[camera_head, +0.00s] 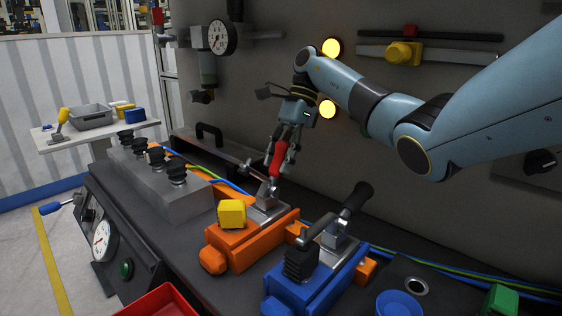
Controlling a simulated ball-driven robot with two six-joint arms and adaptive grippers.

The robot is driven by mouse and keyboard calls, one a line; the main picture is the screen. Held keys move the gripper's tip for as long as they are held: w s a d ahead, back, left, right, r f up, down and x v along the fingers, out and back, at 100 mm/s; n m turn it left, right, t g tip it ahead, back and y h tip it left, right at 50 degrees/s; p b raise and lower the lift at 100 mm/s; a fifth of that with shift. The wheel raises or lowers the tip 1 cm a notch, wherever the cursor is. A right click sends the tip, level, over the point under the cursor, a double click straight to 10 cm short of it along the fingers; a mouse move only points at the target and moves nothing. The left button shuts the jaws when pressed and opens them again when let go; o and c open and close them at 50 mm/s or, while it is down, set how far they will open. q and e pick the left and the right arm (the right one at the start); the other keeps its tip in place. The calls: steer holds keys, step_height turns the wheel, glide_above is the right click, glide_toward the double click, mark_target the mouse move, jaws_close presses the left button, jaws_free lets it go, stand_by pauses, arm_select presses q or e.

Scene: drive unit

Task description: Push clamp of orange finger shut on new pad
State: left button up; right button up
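The orange finger (248,247) lies on the dark bench, with a yellow pad (232,214) on its near left end. Its grey metal clamp (267,199) stands behind the pad, and its red handle (277,162) points up. A thin grey clamp bar (254,173) slants up and left, apart from the pad. My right gripper (283,152) points down at the red handle, its fingers around or beside the upper part. The overlap hides whether they are closed on it. My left gripper is out of view.
A blue finger (305,283) with a black pad (300,258) and black-handled clamp (357,199) stands close on the right. Several black knobs (176,168) stand on a grey block to the left. Blue and green cables (430,268) run behind. A red bin (160,302) is in front.

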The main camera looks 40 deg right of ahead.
steer(key=o, duration=0.4)
